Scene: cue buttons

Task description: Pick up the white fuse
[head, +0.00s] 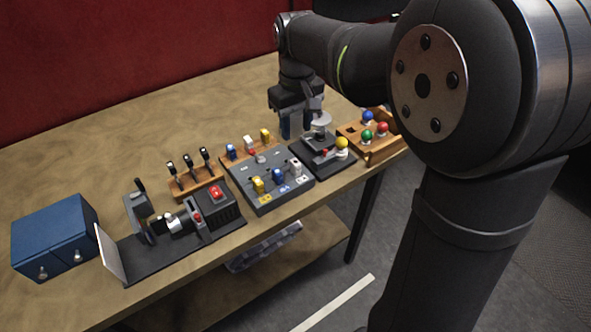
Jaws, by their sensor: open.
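A small white fuse (248,142) stands in a wooden rack (241,158) between a blue fuse (232,151) and a yellow fuse (265,134). Another white fuse-like piece (295,165) sits at the right of the grey panel (258,203), beside a blue piece (278,175) and a yellow piece (257,185). My gripper (296,132) points down to the right of the rack, behind the panel and the black device. It is open, and I see nothing held in it. Its fingertips are small and partly hidden.
A black device (320,160) with a grey disc and a yellow knob stands right of the panel. Beyond it is a wooden tray (386,152) with coloured knobs. Levers (187,169), a black mechanism (165,245) and a blue cabinet (53,237) stand left. The table's back is clear.

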